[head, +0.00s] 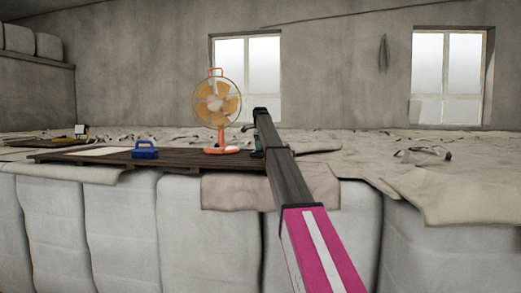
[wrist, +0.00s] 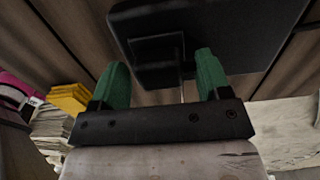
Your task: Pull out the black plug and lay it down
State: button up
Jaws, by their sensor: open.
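In the wrist view, my gripper (wrist: 161,73) is open, with two green fingers apart on a black bar. A smaller black block, which looks like the black plug (wrist: 157,60), is beyond the fingertips and roughly between them. It adjoins a larger black body (wrist: 230,30), which fills the upper middle and right of the view. I cannot tell how deep the plug sits in it. In the head view, my arm hides the plug, and only a little green of my gripper (head: 258,147) shows beside the arm's far end.
An orange fan (head: 217,105) stands on a dark wooden board (head: 185,160), just left of my arm. A blue object (head: 145,149) sits on the board's front left. Wrinkled cloth sheets (head: 455,185) spread to the right. A yellow stack (wrist: 70,98) shows left in the wrist view.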

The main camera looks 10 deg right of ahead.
dwell(0.9)
jog(key=c, duration=1.2)
jog(key=shift+r, duration=0.1)
jog(key=shift+r, duration=2.95)
